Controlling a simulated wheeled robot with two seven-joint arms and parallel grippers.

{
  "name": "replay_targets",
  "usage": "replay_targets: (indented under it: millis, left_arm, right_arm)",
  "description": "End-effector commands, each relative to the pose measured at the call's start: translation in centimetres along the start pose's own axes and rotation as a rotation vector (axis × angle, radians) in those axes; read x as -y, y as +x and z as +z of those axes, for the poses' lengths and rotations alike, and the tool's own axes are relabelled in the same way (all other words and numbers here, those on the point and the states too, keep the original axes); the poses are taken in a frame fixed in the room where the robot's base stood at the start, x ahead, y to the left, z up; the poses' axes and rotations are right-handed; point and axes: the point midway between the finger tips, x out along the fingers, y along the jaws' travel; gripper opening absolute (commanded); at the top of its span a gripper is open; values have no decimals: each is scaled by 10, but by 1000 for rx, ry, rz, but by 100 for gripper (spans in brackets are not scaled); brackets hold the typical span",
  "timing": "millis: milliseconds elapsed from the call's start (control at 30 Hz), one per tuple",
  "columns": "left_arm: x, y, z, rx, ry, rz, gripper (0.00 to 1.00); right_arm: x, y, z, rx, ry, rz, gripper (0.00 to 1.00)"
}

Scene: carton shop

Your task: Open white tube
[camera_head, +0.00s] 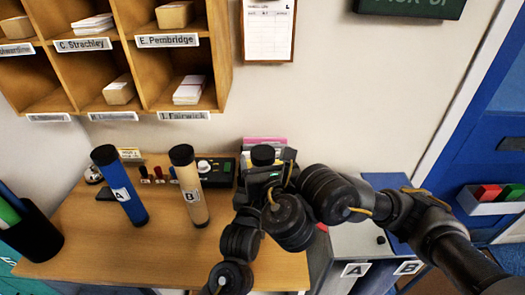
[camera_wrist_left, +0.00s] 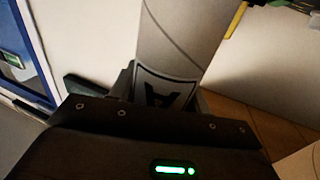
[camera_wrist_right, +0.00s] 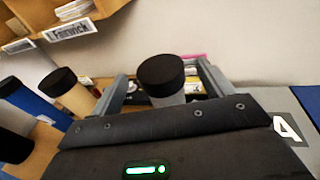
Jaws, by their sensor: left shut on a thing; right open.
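The white tube (camera_wrist_left: 180,30) stands in my left gripper (camera_wrist_left: 160,85), which is shut on its body by a label with a dark letter A. In the right wrist view the tube's black cap (camera_wrist_right: 161,72) is on top, with a strip of pale body (camera_wrist_right: 166,98) below it. My right gripper (camera_wrist_right: 163,80) is open, one finger to each side of the cap, with gaps showing. In the head view the cap (camera_head: 263,154) shows beside my right gripper (camera_head: 275,168). My arms hide the tube's body and my left gripper there.
A blue tube A (camera_head: 122,190) and a tan tube B (camera_head: 190,188), both black-capped, stand on the wooden desk (camera_head: 150,250) to the left. Pigeonholes (camera_head: 130,60) hang above. Grey bins marked A (camera_head: 355,270) and B are at right.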

Motion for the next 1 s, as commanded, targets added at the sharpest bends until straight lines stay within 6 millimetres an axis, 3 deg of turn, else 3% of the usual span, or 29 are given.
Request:
replay_targets:
  millis: [100, 300, 767, 1000]
  left_arm:
    - [0, 0, 1, 2, 0, 0, 7]
    - [0, 0, 1, 2, 0, 0, 7]
    - [0, 0, 1, 3, 1, 0, 7]
    - [0, 0, 1, 3, 1, 0, 7]
  right_arm:
    - [2, 22, 2, 3, -5, -6, 80]
    - [-1, 39, 1, 2, -3, 1, 80]
    - [1, 48, 0, -1, 1, -1, 80]
    - [1, 48, 0, -1, 1, -1, 52]
